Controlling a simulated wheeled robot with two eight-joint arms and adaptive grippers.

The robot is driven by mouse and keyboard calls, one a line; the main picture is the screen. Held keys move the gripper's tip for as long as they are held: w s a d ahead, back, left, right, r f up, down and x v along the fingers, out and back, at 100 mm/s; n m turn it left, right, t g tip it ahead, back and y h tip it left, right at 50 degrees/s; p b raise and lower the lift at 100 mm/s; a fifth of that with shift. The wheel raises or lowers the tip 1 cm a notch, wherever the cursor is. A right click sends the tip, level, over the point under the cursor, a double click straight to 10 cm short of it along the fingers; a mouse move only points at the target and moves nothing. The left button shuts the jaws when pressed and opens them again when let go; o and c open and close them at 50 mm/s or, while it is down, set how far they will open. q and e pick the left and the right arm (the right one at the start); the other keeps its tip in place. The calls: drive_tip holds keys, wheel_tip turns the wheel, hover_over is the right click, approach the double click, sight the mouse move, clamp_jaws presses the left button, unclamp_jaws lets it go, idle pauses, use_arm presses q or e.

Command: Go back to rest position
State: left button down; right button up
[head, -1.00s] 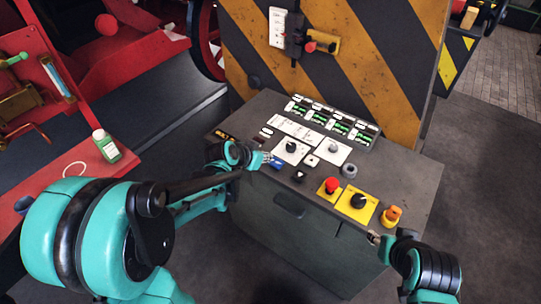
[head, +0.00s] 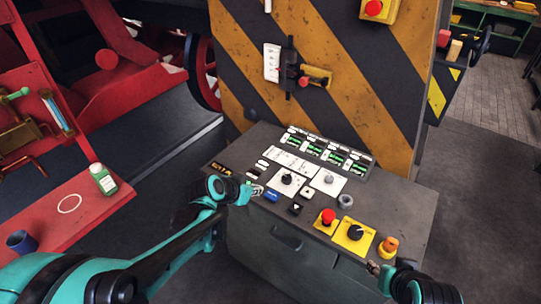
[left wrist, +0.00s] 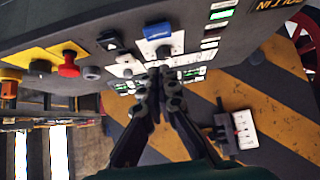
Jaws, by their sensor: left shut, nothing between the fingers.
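My left gripper (head: 257,190) is at the left front part of the grey control console (head: 300,258), near the blue switch (head: 272,195). In the left wrist view its two dark fingers (left wrist: 160,77) are together with nothing between them, in front of the console's knobs and switches. I cannot tell whether the tips touch the panel. My right gripper (head: 373,267) shows only in part at the console's front right edge, close to the orange knob (head: 389,245); its fingers are too small to read.
The console carries a red button (head: 327,217), a yellow-plated black knob (head: 354,232) and a grey knob (head: 345,201). A striped yellow-black panel (head: 390,120) stands behind it. A red bench (head: 95,220) at left holds a green bottle (head: 103,179) and a blue cup (head: 21,242).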

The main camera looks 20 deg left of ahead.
use_arm(q)
drive_tip(key=s+d+n+g+y+b, duration=0.1)
drive_tip(key=s+n+y+b, duration=0.2)
drive_tip(key=s, duration=1.5)
drive_tip(key=shift+s+d+f+n+g+b, duration=0.2)
drive_tip(key=shift+d+f+n+g+b, duration=0.1)
drive_tip(key=shift+d+f+n+b, duration=0.15)
idle(0.4)
